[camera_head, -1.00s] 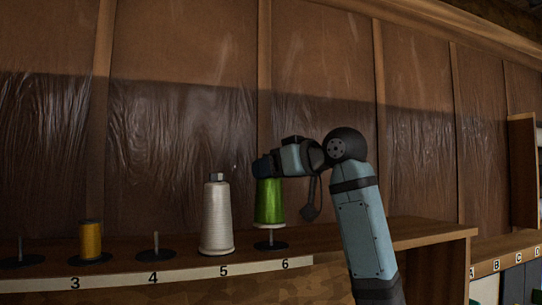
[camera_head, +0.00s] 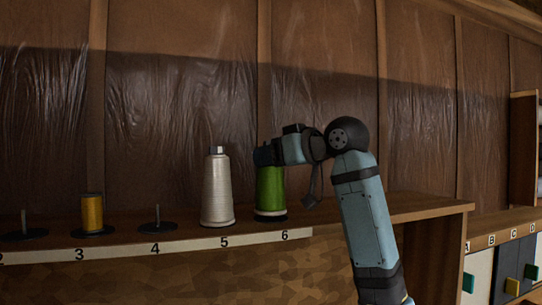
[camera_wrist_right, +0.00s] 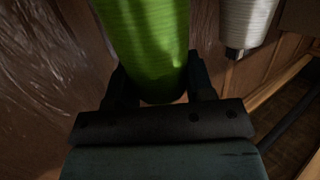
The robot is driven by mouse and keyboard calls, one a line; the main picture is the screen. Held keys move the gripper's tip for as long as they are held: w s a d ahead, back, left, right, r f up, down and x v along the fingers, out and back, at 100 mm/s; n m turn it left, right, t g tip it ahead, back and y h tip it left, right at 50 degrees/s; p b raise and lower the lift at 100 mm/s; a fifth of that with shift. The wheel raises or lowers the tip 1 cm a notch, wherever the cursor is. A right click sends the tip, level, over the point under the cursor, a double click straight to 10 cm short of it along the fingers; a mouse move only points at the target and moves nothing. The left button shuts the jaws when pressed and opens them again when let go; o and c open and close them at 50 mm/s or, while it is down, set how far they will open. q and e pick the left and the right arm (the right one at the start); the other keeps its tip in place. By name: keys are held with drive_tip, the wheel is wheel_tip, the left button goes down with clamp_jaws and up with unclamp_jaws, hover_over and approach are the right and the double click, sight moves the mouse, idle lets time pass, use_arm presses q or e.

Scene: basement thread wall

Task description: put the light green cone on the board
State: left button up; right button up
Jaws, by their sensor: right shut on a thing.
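The light green cone (camera_head: 270,190) stands upright at position 6 on the shelf board (camera_head: 350,213) in the head view. Its base is down at the dark disc there, and the spindle of that position is hidden. My right gripper (camera_head: 267,156) is shut on the cone's top from above. In the right wrist view the green cone (camera_wrist_right: 148,45) lies between the two fingers (camera_wrist_right: 160,85). My left gripper is not in view.
A white cone (camera_head: 217,190) stands close by at position 5. A yellow spool (camera_head: 92,212) stands at position 3. Position 4 (camera_head: 156,222) has a bare spindle. A plastic-covered wall is right behind the shelf.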

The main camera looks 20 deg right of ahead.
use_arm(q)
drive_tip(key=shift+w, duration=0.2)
use_arm(e)
drive_tip(key=shift+f, duration=0.15)
drive_tip(key=shift+f, duration=0.15)
drive_tip(key=o, duration=1.3)
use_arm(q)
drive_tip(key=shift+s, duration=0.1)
